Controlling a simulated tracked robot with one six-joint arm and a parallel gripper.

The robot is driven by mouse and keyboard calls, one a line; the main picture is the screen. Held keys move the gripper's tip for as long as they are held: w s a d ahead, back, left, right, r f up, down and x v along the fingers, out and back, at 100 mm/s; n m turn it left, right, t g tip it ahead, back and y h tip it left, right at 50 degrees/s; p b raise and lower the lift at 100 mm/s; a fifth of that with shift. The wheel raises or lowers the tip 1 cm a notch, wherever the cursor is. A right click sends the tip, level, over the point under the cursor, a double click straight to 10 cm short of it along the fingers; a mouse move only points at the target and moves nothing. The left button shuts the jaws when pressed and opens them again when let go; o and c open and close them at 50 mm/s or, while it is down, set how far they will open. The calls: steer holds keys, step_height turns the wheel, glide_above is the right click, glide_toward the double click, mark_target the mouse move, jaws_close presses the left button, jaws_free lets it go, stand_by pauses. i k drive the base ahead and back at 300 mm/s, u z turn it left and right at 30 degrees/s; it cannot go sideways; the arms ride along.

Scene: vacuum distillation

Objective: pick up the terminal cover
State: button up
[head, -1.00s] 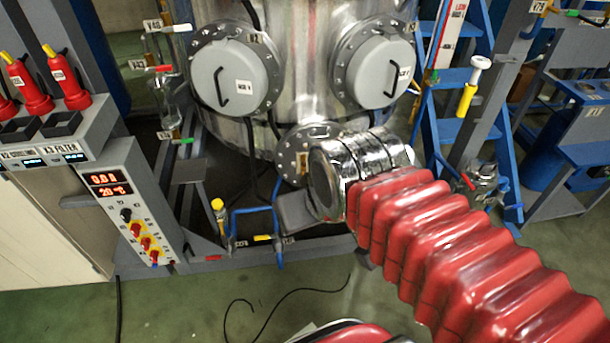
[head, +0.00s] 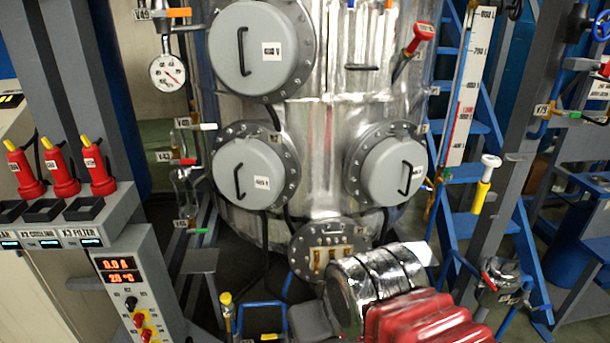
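Three grey round covers with black handles are bolted on the steel vessel: an upper cover (head: 283,72), a lower left cover (head: 248,180) and a right cover (head: 385,175). Below them a round flange (head: 302,236) shows bare brass terminals with no cover over them. I cannot tell which cover is the terminal cover. My silver wrist is in front of the vessel's foot, just below and right of the flange. A dark grey piece shows at its left. My gripper's fingers are hidden, so its opening and any hold cannot be seen.
A control box (head: 130,280) with red displays stands at the left, under several red switch handles. Blue ladder steps (head: 470,222) and a valve post (head: 502,280) stand at the right. A pressure gauge (head: 167,72) and glass fittings are left of the vessel.

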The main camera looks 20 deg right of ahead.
mark_target(254, 47)
steer(key=k, duration=0.65)
steer(key=u, duration=0.3)
steer(key=i, duration=0.35)
steer(key=u, duration=0.75)
steer(key=i, duration=1.3)
steer(key=z, duration=0.55)
steer(key=i, duration=0.55)
steer(key=z, duration=0.45)
